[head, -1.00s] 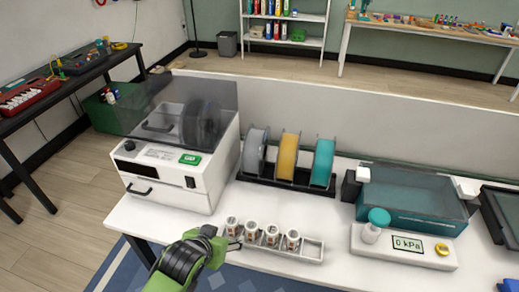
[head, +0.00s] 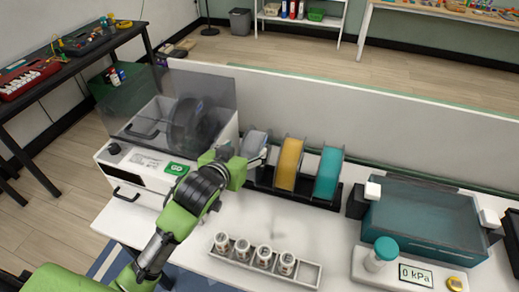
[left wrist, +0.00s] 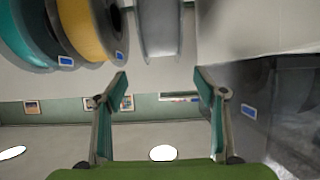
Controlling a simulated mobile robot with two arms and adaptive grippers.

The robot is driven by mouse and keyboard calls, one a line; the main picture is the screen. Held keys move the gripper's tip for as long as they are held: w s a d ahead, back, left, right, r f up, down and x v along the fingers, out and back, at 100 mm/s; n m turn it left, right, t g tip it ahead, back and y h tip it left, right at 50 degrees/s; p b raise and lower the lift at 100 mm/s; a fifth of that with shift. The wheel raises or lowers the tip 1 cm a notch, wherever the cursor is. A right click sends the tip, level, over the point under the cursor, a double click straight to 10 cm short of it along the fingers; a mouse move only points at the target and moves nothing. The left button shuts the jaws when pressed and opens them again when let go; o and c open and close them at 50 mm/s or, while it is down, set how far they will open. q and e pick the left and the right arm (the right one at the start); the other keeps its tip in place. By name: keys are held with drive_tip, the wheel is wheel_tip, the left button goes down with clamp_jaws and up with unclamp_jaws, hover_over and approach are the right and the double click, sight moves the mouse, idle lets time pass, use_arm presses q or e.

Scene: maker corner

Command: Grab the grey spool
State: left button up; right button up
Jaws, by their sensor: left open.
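The grey spool (head: 252,141) stands at the left end of the black spool rack (head: 310,197), beside a yellow spool (head: 289,165) and a teal spool (head: 327,174). My left gripper (head: 246,154) is in front of the grey spool and hides its lower part in the head view. In the left wrist view my left gripper (left wrist: 160,74) is open and empty. The grey spool (left wrist: 160,28) shows there at the top, beyond the fingertips and in line with the gap between them. My right gripper is not in view.
A white machine (head: 150,170) with a raised smoky lid (head: 140,105) stands close left of my gripper. A tray (head: 305,272) with several small jars lies in front. A pressure gauge unit (head: 410,275) and teal tank (head: 425,222) are at right.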

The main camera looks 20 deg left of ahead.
sight(252, 142)
use_arm(q)
drive_tip(key=x, duration=0.6)
drive_tip(key=shift+w+f+p, duration=0.25)
drive_tip(key=shift+w+p, duration=0.05)
drive_tip(key=shift+w, duration=0.1)
drive_tip(key=shift+w+a+f, duration=0.1)
drive_tip(key=shift+w, duration=0.15)
drive_tip(key=p+x, duration=0.1)
drive_tip(key=x, duration=0.3)
drive_tip(key=shift+a+f, duration=0.15)
drive_tip(key=shift+w+f, duration=0.15)
drive_tip(key=shift+w, duration=0.15)
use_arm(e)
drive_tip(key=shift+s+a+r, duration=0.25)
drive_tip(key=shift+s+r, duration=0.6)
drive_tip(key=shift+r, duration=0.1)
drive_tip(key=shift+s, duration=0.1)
